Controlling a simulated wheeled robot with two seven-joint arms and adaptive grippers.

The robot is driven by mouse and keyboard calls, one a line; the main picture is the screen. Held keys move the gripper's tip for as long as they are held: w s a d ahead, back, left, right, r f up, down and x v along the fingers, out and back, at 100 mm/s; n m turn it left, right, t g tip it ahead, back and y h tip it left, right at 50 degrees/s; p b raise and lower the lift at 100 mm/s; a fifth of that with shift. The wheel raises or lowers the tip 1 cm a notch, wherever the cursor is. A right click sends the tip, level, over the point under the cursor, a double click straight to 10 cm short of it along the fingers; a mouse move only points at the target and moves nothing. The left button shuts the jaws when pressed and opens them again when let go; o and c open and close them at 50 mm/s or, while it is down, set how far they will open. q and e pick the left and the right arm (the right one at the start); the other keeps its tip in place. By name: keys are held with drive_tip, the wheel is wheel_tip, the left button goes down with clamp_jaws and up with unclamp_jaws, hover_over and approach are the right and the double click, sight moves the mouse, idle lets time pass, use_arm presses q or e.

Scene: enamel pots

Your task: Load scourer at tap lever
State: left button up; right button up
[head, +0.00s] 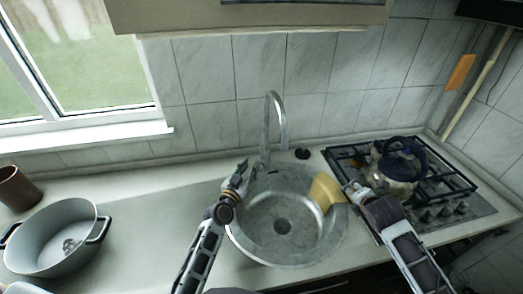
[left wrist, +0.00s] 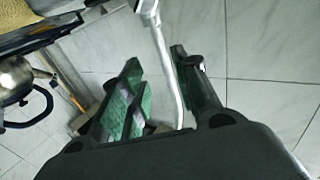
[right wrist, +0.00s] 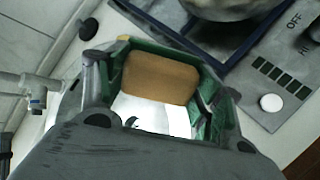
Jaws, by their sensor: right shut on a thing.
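The yellow scourer (head: 326,188) is held over the right side of the round metal sink (head: 335,240). My right gripper (head: 346,188) is shut on it; in the right wrist view the scourer (right wrist: 160,78) sits between the green-lined fingers. The grey tap (head: 273,105) rises behind the sink. My left gripper (head: 243,170) is just left of the tap's base. In the left wrist view its fingers (left wrist: 155,95) are apart, and the tap's spout (left wrist: 163,55) shows between them, seemingly beyond them. I cannot make out the tap lever clearly in the head view.
A kettle (head: 397,172) stands on the gas hob (head: 470,207) at the right, close to my right arm. A black round knob (head: 302,153) sits behind the sink. A grey pot (head: 52,240) and brown cup (head: 16,188) stand left. The counter between pot and sink is clear.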

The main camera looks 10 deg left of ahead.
use_arm(q)
hover_over(261, 160)
drive_tip(key=shift+w, duration=0.3)
idle(1.0)
clamp_jaws()
idle(0.4)
